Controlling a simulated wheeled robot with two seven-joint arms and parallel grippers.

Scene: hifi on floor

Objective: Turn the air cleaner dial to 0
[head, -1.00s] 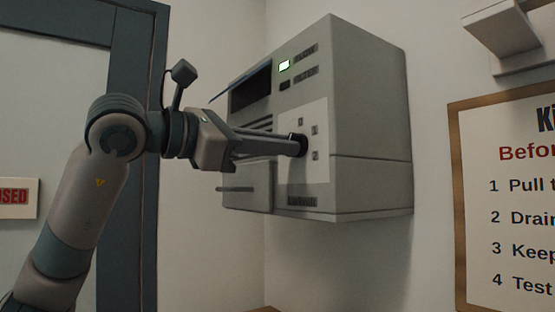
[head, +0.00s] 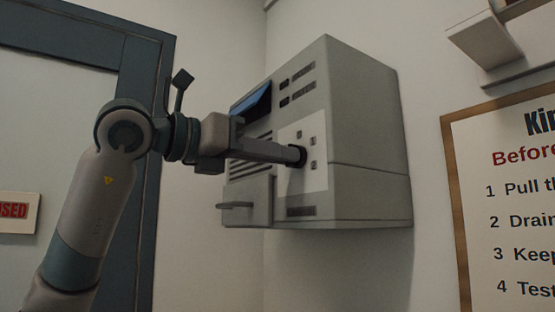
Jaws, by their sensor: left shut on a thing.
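The air cleaner (head: 367,130) is a grey box on the wall in the middle of the head view. Its dial (head: 302,156) is a dark round knob on a pale panel (head: 316,178) with several small marks around it, too small to read now. My left gripper (head: 291,153) reaches in from the left and is shut on the dial. Its fingers cover most of the dial, so the pointer's setting is hidden. Two small indicator windows (head: 284,94) above the panel are both dark. My right gripper is out of view.
A dark slot with a bluish flap (head: 257,103) and a small protruding handle (head: 236,205) lie on the cleaner's left side, close to my gripper. A framed sign (head: 510,200) hangs at right, with a wall shelf (head: 490,45) above it. A blue-grey door frame (head: 145,90) is at left.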

